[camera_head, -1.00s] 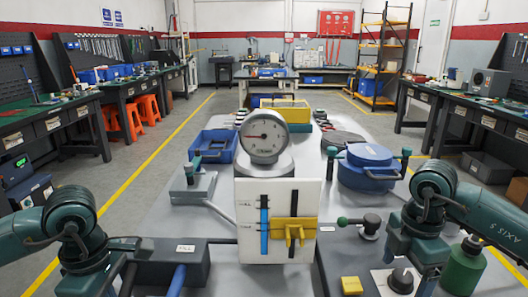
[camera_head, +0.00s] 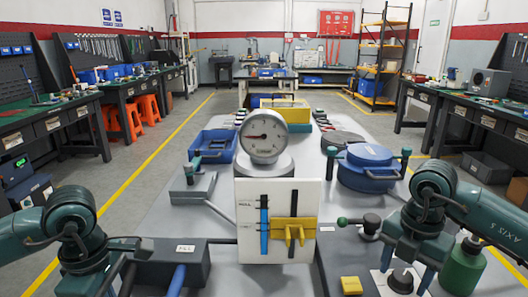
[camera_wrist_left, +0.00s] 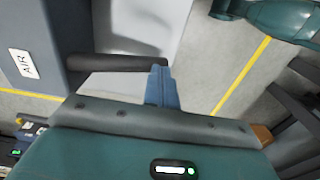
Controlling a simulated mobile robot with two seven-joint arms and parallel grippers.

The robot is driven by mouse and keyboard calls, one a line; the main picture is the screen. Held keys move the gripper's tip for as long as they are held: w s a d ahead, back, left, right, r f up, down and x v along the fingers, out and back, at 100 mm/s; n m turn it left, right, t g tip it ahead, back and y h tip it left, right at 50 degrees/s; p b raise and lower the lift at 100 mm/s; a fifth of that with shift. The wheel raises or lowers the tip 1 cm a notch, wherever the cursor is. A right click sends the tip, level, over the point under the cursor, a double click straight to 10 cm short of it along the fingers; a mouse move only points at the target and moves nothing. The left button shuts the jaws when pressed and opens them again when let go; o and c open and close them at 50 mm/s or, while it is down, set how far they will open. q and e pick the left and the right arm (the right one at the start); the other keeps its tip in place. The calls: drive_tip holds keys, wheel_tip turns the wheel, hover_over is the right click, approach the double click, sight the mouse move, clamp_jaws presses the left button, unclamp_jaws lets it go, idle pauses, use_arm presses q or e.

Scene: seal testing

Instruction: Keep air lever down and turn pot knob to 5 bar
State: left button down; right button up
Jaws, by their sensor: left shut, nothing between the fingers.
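A dark lever bar (camera_wrist_left: 125,62) sticks out of a grey box (camera_wrist_left: 58,40) labelled AIR in the left wrist view. My left gripper (camera_wrist_left: 160,88) is shut and empty, its blue fingertips at the bar's outer end. They look in contact, but the exact touch is unclear. In the head view the dark grey box (camera_head: 188,265) lies beside my left arm. The black pot knob (camera_head: 401,281) sits on a white plate at the lower right. My right gripper (camera_head: 406,268) is above it with spread fingers, apparently straddling it. The round gauge (camera_head: 264,134) has its needle pointing left; its numbers are unreadable.
A white panel (camera_head: 277,252) with a blue bar and yellow slider stands centrally. A blue round vessel (camera_head: 369,167) is behind my right gripper. A green bottle (camera_head: 463,266) stands close to its right. A yellow block (camera_head: 351,285) lies to its left.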

drive_tip(key=c, duration=0.8)
drive_tip(key=m, duration=0.5)
drive_tip(key=shift+m, duration=0.4)
drive_tip(key=shift+c, duration=0.2)
drive_tip(key=m, duration=0.5)
drive_tip(key=o, duration=1.4)
drive_tip(key=shift+o, duration=0.2)
